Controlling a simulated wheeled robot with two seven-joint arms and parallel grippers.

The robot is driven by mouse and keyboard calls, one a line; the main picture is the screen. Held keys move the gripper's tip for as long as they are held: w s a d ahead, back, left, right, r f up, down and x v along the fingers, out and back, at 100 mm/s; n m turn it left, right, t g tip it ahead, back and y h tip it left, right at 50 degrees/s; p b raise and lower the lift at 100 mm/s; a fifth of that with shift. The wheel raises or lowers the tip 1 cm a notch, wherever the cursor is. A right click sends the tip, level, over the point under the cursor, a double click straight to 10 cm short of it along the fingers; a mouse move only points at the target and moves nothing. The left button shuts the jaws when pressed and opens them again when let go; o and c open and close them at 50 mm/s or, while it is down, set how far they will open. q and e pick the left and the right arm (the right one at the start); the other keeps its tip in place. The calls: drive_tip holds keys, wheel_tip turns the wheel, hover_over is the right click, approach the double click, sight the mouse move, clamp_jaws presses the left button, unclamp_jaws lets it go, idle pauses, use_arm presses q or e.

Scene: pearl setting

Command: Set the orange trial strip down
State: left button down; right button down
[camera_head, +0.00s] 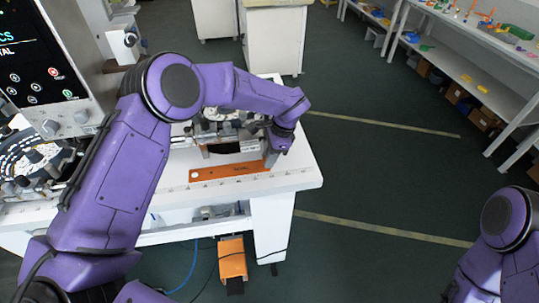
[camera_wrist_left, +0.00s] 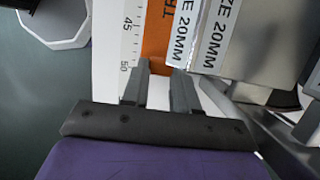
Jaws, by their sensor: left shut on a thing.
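The orange trial strip (camera_head: 225,172) lies flat or very nearly flat along the front of the white worktop (camera_head: 300,178); I cannot tell if it touches. In the left wrist view the strip (camera_wrist_left: 157,40) runs away from the fingers, with black lettering on it. My left gripper (camera_head: 270,158) is at the strip's right end. Its two grey fingers (camera_wrist_left: 160,80) are shut on that end. My right arm shows at the lower right of the head view, but its gripper is out of view.
A printed ruler scale (camera_wrist_left: 128,40) runs beside the strip. Metal blocks marked 20MM (camera_wrist_left: 215,35) stand close on its other side. A round-dial instrument (camera_head: 30,155) and a display panel (camera_head: 45,60) are at the left. An orange pedal (camera_head: 232,260) is on the floor.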

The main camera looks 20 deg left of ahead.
use_arm(q)
drive_tip(key=c, duration=0.9)
unclamp_jaws()
drive_tip(key=shift+o, duration=0.2)
drive_tip(key=shift+r+p, duration=0.15)
drive_tip(key=shift+p, duration=0.15)
drive_tip(key=shift+w+d+r+b, duration=0.1)
drive_tip(key=shift+r+b, duration=0.2)
drive_tip(key=b+v, duration=0.2)
drive_tip(key=v, duration=0.9)
drive_tip(key=shift+r, duration=0.15)
